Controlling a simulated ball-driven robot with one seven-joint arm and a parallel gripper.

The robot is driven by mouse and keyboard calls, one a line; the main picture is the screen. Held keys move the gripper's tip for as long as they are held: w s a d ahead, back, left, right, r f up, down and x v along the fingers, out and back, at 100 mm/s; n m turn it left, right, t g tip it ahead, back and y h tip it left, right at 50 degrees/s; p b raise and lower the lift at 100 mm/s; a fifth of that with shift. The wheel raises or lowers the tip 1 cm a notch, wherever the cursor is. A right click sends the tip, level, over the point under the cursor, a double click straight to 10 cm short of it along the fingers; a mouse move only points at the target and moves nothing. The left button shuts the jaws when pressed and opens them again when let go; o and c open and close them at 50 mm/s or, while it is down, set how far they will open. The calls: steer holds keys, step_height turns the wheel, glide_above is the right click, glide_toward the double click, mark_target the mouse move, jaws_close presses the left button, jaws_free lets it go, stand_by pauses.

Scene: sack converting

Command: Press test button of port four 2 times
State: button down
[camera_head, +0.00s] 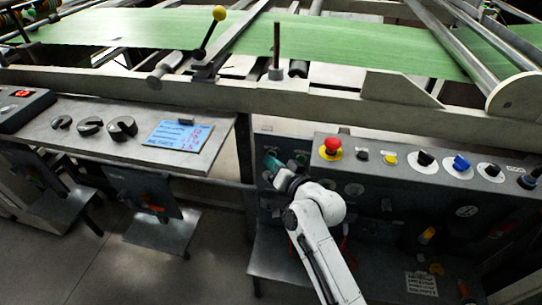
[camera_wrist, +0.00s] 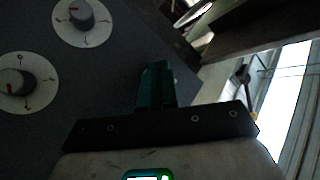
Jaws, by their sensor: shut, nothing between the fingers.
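My gripper (camera_head: 273,163) is at the left end of the dark control console (camera_head: 400,146), close to its front panel. In the wrist view its green fingers (camera_wrist: 155,84) are together with nothing between them. Behind them is a dark panel face with two round white dials, an upper dial (camera_wrist: 82,20) and a lower dial (camera_wrist: 20,84), each with a dark knob. I cannot make out port four or its test button; the arm and gripper cover part of the panel. I cannot tell whether the fingertips touch the panel.
The console top carries a red mushroom button (camera_head: 333,146), a yellow button (camera_head: 389,159), a blue knob (camera_head: 460,163) and other knobs. A machine beam (camera_head: 300,108) runs behind the console.

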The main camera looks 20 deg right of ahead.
steer(key=shift+s+a, duration=0.1)
steer(key=shift+s, duration=0.05)
steer(key=shift+s+a+p, duration=0.35)
steer(key=shift+s+p, duration=0.2)
steer(key=shift+p, duration=0.15)
steer(key=shift+s+a+p, duration=0.75)
steer(key=shift+s+p, duration=0.3)
steer(key=shift+p, duration=0.05)
steer(key=shift+s+a+p, duration=0.75)
steer(key=shift+s+p, duration=0.25)
steer(key=shift+p, duration=0.05)
steer(key=shift+s, duration=0.1)
